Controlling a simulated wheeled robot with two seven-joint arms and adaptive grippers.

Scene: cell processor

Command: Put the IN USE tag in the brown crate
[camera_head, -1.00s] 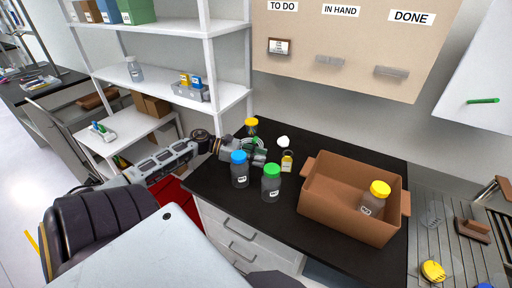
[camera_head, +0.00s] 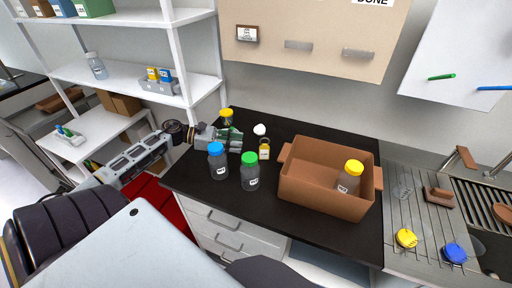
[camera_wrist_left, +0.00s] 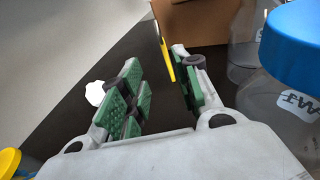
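A small yellow tag (camera_head: 264,152) with a dark ring at its top stands on the black counter, behind the green-lidded jar; its print is too small to read. My left gripper (camera_head: 238,140) is open just left of the tag. In the left wrist view the tag shows as a thin yellow edge (camera_wrist_left: 167,60), near the right finger of the open gripper (camera_wrist_left: 158,85). I cannot tell if they touch. The brown crate (camera_head: 320,198) is right of the tag and holds a yellow-lidded jar (camera_head: 349,178). My right gripper is out of view.
A blue-lidded jar (camera_head: 217,162) and a green-lidded jar (camera_head: 250,172) stand in front of the gripper. A yellow-lidded jar (camera_head: 226,118) is behind it. A white lump (camera_head: 260,129) lies behind the tag. Counter between tag and crate is clear.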

